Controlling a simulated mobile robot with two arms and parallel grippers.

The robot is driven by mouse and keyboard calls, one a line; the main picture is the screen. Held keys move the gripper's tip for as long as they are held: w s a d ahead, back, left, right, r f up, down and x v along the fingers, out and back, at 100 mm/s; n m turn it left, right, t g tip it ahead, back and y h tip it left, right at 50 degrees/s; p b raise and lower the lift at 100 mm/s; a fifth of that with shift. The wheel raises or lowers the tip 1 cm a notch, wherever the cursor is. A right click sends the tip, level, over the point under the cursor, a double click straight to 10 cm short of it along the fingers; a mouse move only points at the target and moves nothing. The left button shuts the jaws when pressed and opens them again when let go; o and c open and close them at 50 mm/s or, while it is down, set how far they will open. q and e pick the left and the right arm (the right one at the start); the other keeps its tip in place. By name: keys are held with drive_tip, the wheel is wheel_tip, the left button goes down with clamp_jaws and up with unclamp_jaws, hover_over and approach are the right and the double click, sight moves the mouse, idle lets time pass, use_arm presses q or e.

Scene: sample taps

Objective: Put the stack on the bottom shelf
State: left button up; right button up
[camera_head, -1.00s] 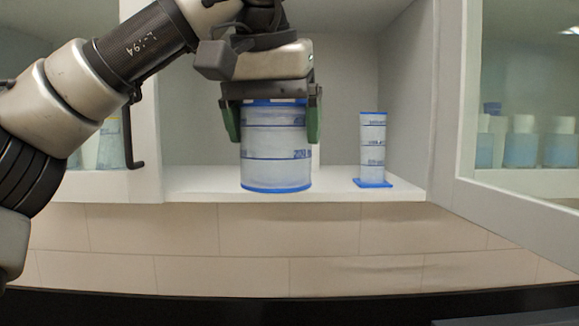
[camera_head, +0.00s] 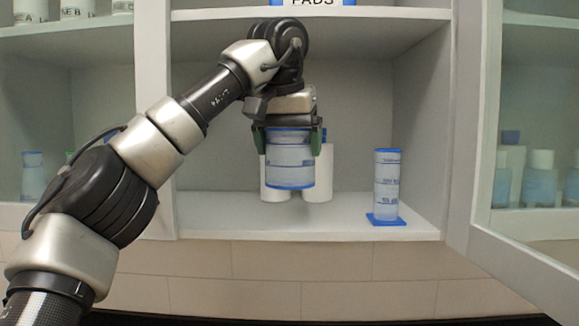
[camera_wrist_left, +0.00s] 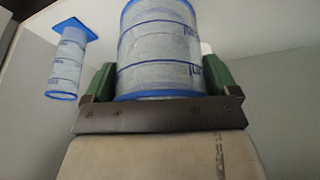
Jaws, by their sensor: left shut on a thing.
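My left gripper (camera_head: 289,135) is shut on the stack (camera_head: 290,165), a wide pale cylinder with blue rims and blue bands. It is upright, in front of or inside the cabinet opening above the bottom shelf (camera_head: 235,218). The stack's lower rim appears above the shelf surface; I cannot tell the exact gap. In the left wrist view the green finger pads of the gripper (camera_wrist_left: 158,85) press on both sides of the stack (camera_wrist_left: 160,50). My right gripper is not in view.
A narrow blue-banded cylinder (camera_head: 387,185) on a square blue base stands at the shelf's right. White cylinders (camera_head: 321,175) stand behind the stack. An open glass door (camera_head: 530,190) is at the right. A shelf (camera_head: 400,14) with a "PADS" box (camera_head: 315,2) is above. Bare shelf lies between.

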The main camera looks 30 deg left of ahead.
use_arm(q)
drive_tip(key=w, duration=0.1)
drive_tip(key=w+a+p, duration=0.1)
drive_tip(key=shift+w+a+r+p, duration=0.2)
drive_tip(key=shift+w+p, duration=0.1)
drive_tip(key=shift+w, duration=0.05)
drive_tip(key=shift+x, duration=0.9)
drive_tip(key=shift+s+f, duration=0.25)
drive_tip(key=shift+f, duration=1)
wheel_tip(320, 180, down, 3)
drive_tip(key=shift+w+r+p, duration=0.1)
drive_tip(key=shift+r+p, duration=0.15)
drive_tip(key=shift+p, duration=0.35)
drive_tip(key=shift+w+a+f, duration=0.1)
drive_tip(key=shift+f, duration=0.25)
drive_tip(key=shift+f, duration=0.15)
drive_tip(key=o, duration=0.7)
drive_tip(key=shift+c, duration=0.2)
